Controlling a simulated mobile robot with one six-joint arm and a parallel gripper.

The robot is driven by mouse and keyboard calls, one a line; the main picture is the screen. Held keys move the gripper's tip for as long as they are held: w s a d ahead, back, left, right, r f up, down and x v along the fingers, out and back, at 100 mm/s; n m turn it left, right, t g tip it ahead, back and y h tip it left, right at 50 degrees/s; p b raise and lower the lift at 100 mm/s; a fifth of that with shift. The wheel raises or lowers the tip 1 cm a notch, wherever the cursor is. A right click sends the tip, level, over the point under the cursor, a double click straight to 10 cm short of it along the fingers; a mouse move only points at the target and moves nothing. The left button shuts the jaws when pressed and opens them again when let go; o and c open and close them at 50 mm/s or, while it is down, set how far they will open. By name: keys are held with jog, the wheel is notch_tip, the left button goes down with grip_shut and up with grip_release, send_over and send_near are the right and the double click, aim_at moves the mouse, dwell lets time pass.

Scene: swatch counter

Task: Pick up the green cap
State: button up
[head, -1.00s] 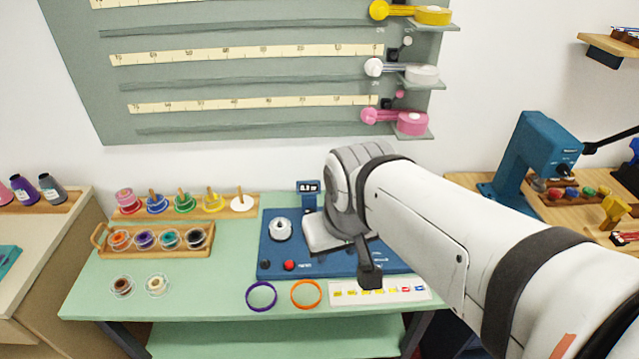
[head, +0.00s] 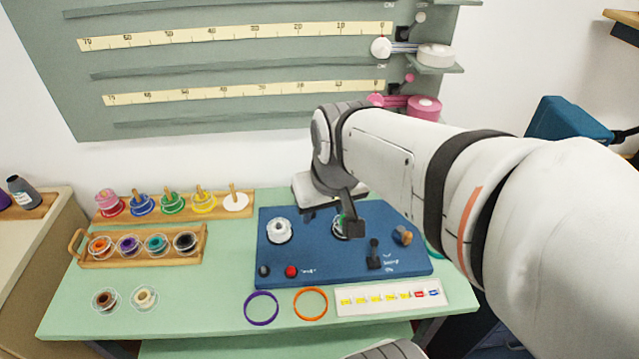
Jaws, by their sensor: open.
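A green round cap-like piece (head: 172,204) stands in the back wooden rack at the left, between a blue one and a yellow one. I take it as the green cap, though its shape is small to make out. My gripper (head: 352,222) hangs above the blue board (head: 330,262), far to the right of that piece. It is open, seen mostly from behind, with one dark finger plain. Below it a round clear-rimmed piece with some green (head: 341,229) on the board is partly hidden. Nothing shows held.
The front wooden tray (head: 150,262) holds several spools. Two loose spools, a purple ring (head: 261,308), an orange ring (head: 310,303) and a label card (head: 391,298) lie at the front. A white knob-like piece (head: 279,231) stands on the board. The wall panel rises behind.

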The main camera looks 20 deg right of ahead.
jog(key=shift+m+t+h, duration=0.3)
jog(key=shift+m, duration=0.5)
jog(key=w+d+f+b, duration=0.3)
jog(key=w+d+f, duration=0.1)
jog(key=f, duration=0.3)
jog(key=w+d+f+b, duration=0.4)
jog(key=w+f, duration=0.2)
jog(key=f, duration=0.2)
jog(key=w+d+f+b, duration=0.3)
jog(key=w+d+f, duration=0.1)
jog(key=w+f, duration=0.2)
jog(key=shift+d+f+b, duration=0.2)
jog(key=shift+f+b, duration=0.15)
jog(key=shift+f, duration=0.55)
jog(key=shift+c, duration=0.3)
grip_shut()
